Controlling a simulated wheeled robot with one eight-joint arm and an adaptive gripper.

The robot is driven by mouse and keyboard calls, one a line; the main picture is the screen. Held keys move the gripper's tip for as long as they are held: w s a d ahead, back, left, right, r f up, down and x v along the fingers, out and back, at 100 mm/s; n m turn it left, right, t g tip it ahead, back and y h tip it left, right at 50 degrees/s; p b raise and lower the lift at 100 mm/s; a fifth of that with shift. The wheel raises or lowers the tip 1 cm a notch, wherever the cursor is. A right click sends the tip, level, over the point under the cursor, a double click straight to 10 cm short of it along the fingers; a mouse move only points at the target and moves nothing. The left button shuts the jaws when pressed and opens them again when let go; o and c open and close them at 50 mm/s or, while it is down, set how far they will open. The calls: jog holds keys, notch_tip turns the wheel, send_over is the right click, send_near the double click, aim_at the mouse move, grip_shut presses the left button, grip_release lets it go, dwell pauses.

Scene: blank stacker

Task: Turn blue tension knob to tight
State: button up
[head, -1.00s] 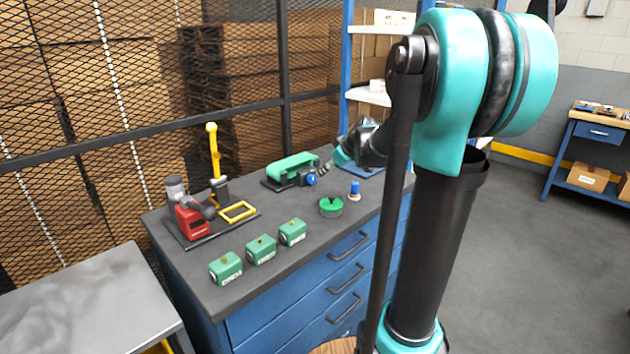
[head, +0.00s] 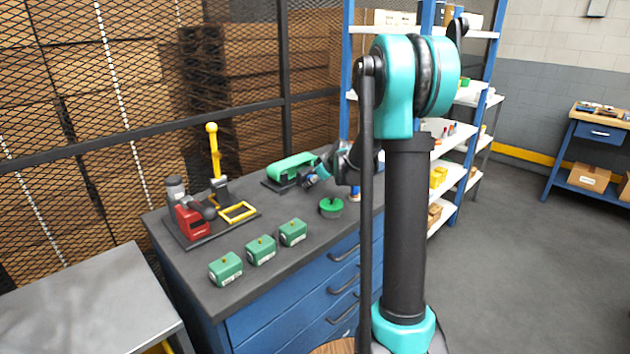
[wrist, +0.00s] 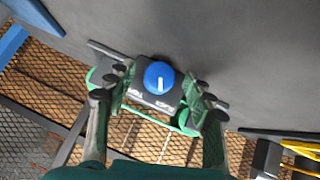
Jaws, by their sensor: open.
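The blue tension knob (wrist: 159,77) is round with a white pointer line, mounted on a dark block at the front of the green belt machine (head: 290,171). In the wrist view the pointer line runs nearly straight down the picture. My gripper (wrist: 158,84) is open, with one green-padded finger on each side of the knob and visible gaps between. Whether the fingertips are level with the knob is hard to tell. In the head view my gripper (head: 318,174) is at the machine's right end and largely covers the knob.
A green round part (head: 331,207) sits on the dark bench top in front of the machine. Several green blocks (head: 261,249) line the front edge. A red machine (head: 190,218) and a yellow-handled lever (head: 214,155) stand at the left. A mesh fence is behind the bench.

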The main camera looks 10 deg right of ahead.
jog(key=shift+f, duration=0.1)
jog(key=shift+c, duration=0.4)
jog(key=c, duration=1.1)
jog(key=shift+w+d+m+g+y, duration=0.2)
jog(key=shift+m+g+y, duration=0.2)
jog(key=shift+g+y, duration=0.2)
jog(key=shift+m+g+y, duration=0.5)
jog(key=shift+y, duration=0.3)
jog(key=o, duration=1.2)
jog(key=shift+s, duration=0.1)
jog(key=v, duration=1.2)
